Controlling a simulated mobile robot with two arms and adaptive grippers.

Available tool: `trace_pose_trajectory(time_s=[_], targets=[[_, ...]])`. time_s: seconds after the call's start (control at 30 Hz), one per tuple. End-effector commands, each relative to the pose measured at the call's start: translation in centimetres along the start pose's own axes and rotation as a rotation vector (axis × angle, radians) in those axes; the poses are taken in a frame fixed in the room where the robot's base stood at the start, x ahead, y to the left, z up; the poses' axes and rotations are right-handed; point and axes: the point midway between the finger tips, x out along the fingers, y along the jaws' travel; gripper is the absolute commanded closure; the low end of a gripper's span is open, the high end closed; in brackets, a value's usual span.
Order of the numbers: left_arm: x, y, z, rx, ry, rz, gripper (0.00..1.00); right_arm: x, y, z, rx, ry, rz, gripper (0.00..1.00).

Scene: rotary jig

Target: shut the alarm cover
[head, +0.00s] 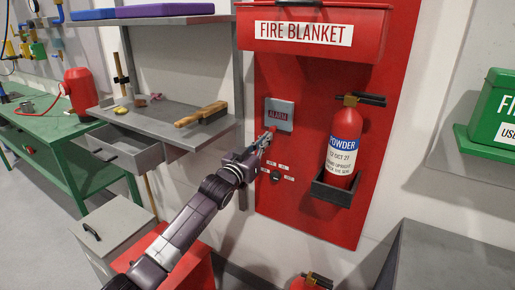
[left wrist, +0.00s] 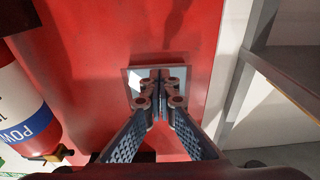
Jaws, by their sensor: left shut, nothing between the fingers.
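The alarm cover (head: 279,107) is a small grey plate with a red ALARM label, on the red wall panel left of the extinguisher. In the left wrist view its pale, shiny plate (left wrist: 133,79) shows behind my fingers, partly hidden by them. My left gripper (head: 270,131) is at the lower left edge of the cover, with its fingers together and empty. It also shows in the left wrist view (left wrist: 159,76), its tips in front of the plate. I cannot tell whether they touch it, or whether the cover is fully flat. My right gripper is not in view.
A red powder extinguisher (head: 344,140) stands in a dark bracket (head: 334,191) right of the cover. A FIRE BLANKET box (head: 313,32) juts out above. Small labelled controls (head: 277,176) sit below. A grey shelf (head: 160,122) is at left.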

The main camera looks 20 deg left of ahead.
Motion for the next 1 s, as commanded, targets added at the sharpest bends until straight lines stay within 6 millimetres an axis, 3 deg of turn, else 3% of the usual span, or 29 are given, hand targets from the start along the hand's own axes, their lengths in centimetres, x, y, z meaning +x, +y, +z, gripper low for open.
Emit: trace_pose_trajectory(time_s=[0.6, 0.8, 1.0], targets=[[-10.2, 0.1, -0.1, 0.003, -0.001, 0.001, 1.0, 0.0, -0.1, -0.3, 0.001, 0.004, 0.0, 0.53], [-11.8, 0.1, -0.1, 0.003, 0.001, 0.001, 1.0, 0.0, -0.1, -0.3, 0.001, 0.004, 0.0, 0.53], [-12.1, 0.1, -0.1, 0.003, 0.001, 0.001, 1.0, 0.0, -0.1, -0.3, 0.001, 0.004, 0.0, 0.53]])
